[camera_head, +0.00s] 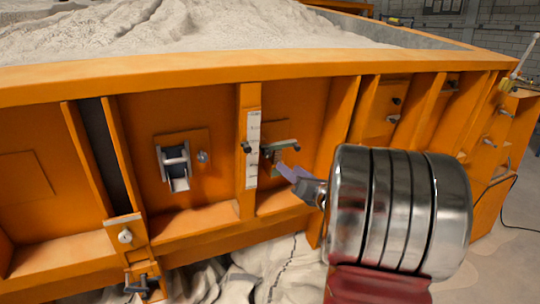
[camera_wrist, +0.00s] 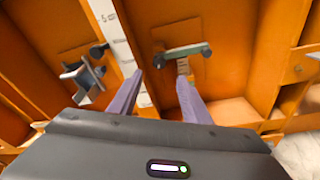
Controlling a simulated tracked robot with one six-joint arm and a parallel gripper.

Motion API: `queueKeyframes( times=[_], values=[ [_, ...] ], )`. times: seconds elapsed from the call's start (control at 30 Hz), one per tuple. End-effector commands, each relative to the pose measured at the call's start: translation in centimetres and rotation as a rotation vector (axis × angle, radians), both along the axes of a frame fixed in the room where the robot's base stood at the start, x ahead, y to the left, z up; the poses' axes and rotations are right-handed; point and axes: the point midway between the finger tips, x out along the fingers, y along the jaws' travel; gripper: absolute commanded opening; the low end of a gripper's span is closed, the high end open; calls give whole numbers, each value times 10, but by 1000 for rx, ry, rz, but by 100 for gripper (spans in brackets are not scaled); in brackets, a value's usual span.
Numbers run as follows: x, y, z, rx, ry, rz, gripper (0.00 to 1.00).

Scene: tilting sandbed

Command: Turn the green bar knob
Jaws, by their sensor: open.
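The green bar knob (camera_head: 279,145) sits on the orange front panel, just right of the white scale strip, its bar lying nearly level. It also shows in the wrist view (camera_wrist: 185,51) as a grey-green bar on a small stem, ahead of my fingers. My gripper (camera_head: 285,168) reaches to it from the lower right in the head view, close below the bar. In the wrist view my gripper (camera_wrist: 160,75) has its two purple fingers apart with nothing between them. The fingertips are near the stem, below the bar; whether they touch it I cannot tell.
A metal roller bracket (camera_head: 175,166) is farther left. Orange ribs (camera_head: 343,120) stick out on both sides. Sand (camera_head: 180,30) fills the bed above.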

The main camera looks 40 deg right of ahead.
Motion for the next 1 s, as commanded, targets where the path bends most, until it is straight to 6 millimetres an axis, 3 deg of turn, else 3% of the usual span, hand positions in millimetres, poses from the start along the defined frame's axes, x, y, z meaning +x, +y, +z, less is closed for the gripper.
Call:
queueKeyframes(
  times=[0.17, 0.37, 1.0],
  values=[
    [5, 0, 0, 1, 0, 1, 44],
    [25, -4, -1, 2, 0, 1, 44],
    [119, -25, 0, 2, 0, 1, 44]
  ],
)
